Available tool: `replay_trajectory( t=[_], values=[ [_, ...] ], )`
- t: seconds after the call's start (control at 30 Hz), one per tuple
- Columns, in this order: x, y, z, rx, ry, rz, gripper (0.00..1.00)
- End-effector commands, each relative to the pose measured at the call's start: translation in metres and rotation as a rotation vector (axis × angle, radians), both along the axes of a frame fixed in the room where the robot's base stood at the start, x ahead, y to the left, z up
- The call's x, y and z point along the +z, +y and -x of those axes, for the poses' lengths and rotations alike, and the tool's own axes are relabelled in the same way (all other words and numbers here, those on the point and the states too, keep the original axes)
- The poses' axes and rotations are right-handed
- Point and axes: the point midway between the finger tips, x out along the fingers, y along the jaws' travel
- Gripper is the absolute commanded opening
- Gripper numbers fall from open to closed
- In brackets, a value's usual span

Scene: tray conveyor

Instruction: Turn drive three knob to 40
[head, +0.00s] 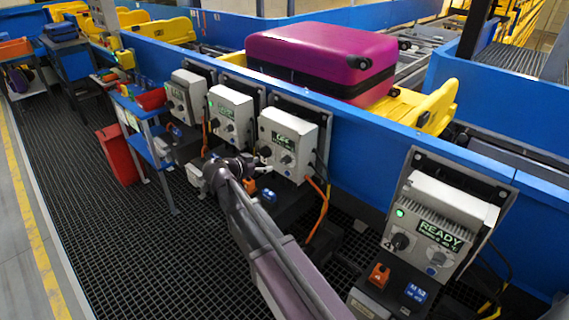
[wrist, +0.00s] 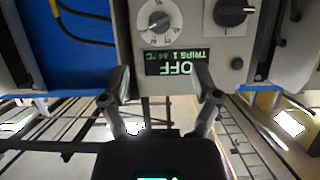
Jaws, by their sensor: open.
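In the wrist view, upside down, a grey drive box (wrist: 188,45) carries a dark display (wrist: 176,62) reading OFF, with a trips and temperature line. A pale round knob (wrist: 159,19) with a numbered scale and a black knob (wrist: 235,11) sit above the display in the picture. The pointer's exact value is too small to read.
Similar drive boxes stand to the left (head: 232,102) and right (head: 455,205); the right one reads READY. Orange and black cables hang beside the boxes. A blue conveyor wall (head: 350,130) runs behind, with a purple suitcase (head: 320,52) in a yellow tray (head: 432,105).

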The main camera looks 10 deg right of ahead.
Motion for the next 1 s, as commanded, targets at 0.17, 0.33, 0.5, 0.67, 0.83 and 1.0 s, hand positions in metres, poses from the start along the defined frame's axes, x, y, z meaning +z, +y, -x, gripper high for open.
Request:
replay_trajectory(
  t=[0.17,0.33,0.5,0.67,0.83,1.0],
  values=[
    [-0.013,-0.02,-0.015,-0.003,-0.001,-0.001,0.8],
    [-0.024,-0.039,-0.03,-0.001,0.0,-0.001,0.8],
    [-0.033,-0.058,-0.043,-0.001,0.0,-0.001,0.8],
    [-0.04,-0.072,-0.054,0.0,0.001,-0.001,0.8],
    [-0.043,-0.081,-0.06,0.001,0.0,-0.001,0.8],
    [-0.044,-0.083,-0.061,0.002,0.0,-0.001,0.8]
  ],
)
